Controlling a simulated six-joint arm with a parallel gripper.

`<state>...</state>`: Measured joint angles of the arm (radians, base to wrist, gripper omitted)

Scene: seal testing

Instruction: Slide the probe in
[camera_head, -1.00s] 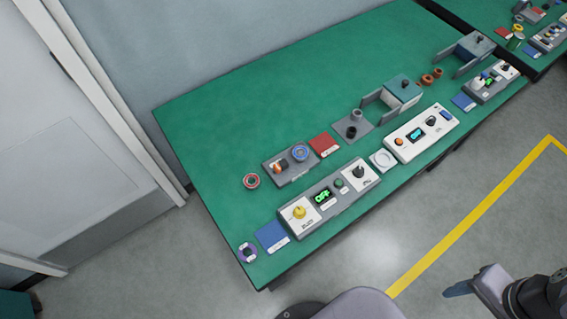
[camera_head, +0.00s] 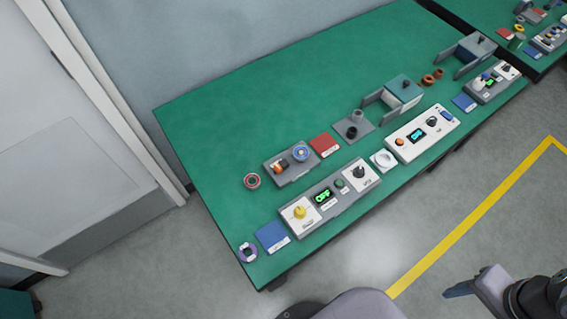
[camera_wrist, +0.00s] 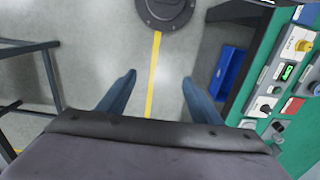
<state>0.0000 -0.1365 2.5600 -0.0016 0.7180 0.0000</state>
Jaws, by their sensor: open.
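My gripper (camera_wrist: 159,77) is open and empty in the wrist view, its two blue-grey fingers apart over bare floor. In the head view, part of my gripper (camera_head: 459,290) shows at the lower right, off the table. I cannot tell which object is the probe. A grey plate (camera_head: 362,126) carries a grey and a black cylindrical piece (camera_head: 352,132). A grey block (camera_head: 290,175) holds an orange-and-black piece (camera_head: 281,166) and a blue round piece (camera_head: 300,153). A teal-topped box (camera_head: 403,88) stands behind a white panel (camera_head: 421,134).
The green table (camera_head: 230,110) has free room at its back left. A grey control panel (camera_head: 330,200) with a yellow knob lies along its front edge. Loose rings (camera_head: 251,181) lie at the left. A blue bin (camera_wrist: 230,70) is on the floor.

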